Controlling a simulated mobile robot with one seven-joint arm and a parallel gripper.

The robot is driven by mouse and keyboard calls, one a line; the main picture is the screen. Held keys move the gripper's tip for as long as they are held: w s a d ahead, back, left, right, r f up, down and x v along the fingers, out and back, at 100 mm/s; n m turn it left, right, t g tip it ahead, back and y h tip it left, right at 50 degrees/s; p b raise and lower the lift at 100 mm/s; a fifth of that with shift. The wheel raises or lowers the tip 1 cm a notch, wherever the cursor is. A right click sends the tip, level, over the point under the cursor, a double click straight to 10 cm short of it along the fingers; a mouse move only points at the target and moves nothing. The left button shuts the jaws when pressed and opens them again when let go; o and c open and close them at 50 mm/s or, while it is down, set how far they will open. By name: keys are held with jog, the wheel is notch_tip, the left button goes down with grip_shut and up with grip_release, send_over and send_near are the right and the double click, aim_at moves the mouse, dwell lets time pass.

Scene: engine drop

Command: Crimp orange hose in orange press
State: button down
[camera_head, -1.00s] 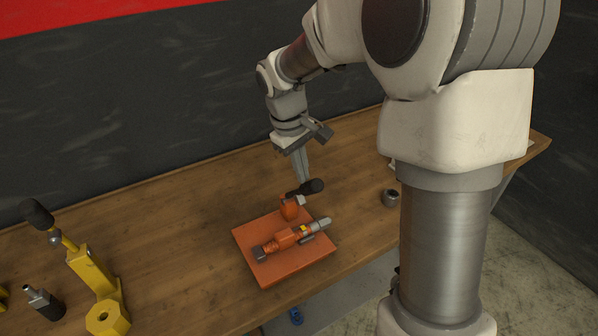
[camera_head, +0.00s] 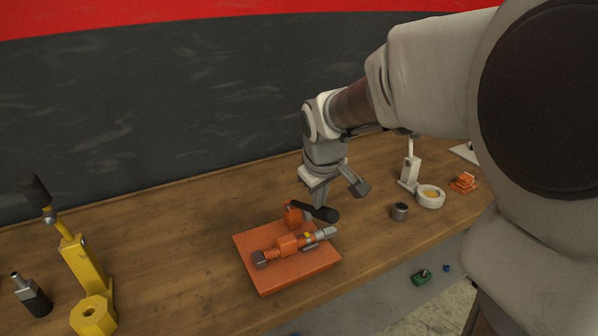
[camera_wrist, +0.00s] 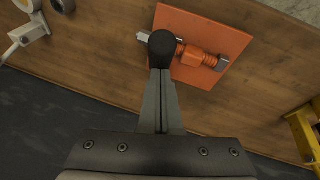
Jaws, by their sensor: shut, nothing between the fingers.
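My gripper (camera_head: 320,203) is shut and empty, just above or against the lever knob. In the wrist view the fingertips (camera_wrist: 160,73) meet the black knob (camera_wrist: 162,46), which hides part of the hose.
A yellow lever press (camera_head: 83,265) and a black fitting (camera_head: 33,297) stand at the left. A grey ring (camera_head: 400,211), a white press (camera_head: 410,170) and a small orange part (camera_head: 463,183) are at the right.

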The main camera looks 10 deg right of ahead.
jog(key=s+d+f+t+y+b, duration=0.1)
jog(key=s+f+t+b, duration=0.3)
jog(key=f+b, duration=0.4)
jog(key=b, duration=0.5)
jog(key=shift+s+d+f, duration=0.2)
jog(key=shift+f, duration=0.05)
jog(key=shift+s+f, duration=0.1)
jog(key=shift+f, duration=0.1)
